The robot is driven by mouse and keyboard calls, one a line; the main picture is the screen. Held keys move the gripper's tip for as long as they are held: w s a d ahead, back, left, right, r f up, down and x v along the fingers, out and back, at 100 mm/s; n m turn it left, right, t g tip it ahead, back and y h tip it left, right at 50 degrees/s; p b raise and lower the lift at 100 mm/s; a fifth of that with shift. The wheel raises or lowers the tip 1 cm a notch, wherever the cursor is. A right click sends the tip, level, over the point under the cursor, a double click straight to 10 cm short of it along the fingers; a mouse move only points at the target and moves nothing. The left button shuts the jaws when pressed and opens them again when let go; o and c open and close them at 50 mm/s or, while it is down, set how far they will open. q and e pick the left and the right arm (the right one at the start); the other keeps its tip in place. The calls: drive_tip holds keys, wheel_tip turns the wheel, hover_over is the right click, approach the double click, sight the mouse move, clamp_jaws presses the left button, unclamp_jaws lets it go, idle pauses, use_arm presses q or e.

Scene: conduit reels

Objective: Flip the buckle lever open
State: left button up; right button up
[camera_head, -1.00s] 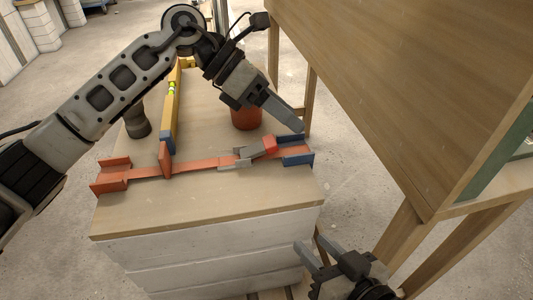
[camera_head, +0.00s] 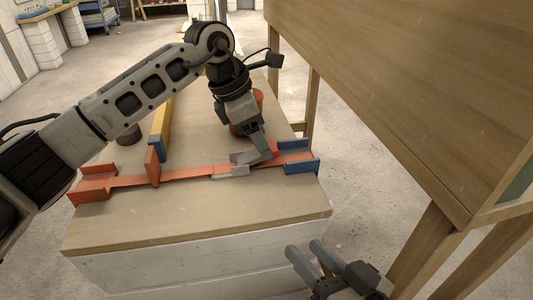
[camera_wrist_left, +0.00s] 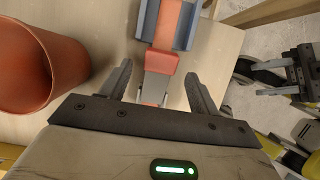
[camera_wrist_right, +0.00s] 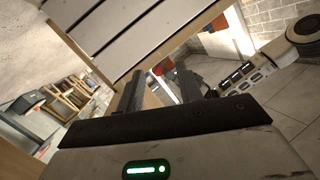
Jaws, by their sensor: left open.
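An orange-red strap (camera_head: 190,174) runs across the bench top with a grey buckle (camera_head: 230,170) on it. The buckle lever has a red tip (camera_wrist_left: 161,61) and a grey body (camera_wrist_left: 154,90). My left gripper (camera_head: 267,150) is low over the lever and hides part of it in the head view. In the left wrist view its open fingers (camera_wrist_left: 157,86) stand on either side of the lever, with gaps visible. My right gripper (camera_head: 304,247) is open and empty, off the bench's front right corner.
A blue bracket (camera_head: 301,168) holds the strap's right end, a red bracket (camera_head: 90,184) its left. A red pot (camera_wrist_left: 38,62) stands behind my left gripper. A yellow level (camera_head: 161,123) and dark cup (camera_head: 128,135) are further left. A large wooden panel (camera_head: 420,80) rises at right.

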sight(257, 155)
use_arm(q)
drive_tip(key=shift+b+x, duration=0.35)
drive_tip(key=shift+x, duration=1.5)
use_arm(e)
drive_tip(key=shift+a+r, duration=0.15)
drive_tip(key=shift+r, duration=0.15)
use_arm(q)
clamp_jaws()
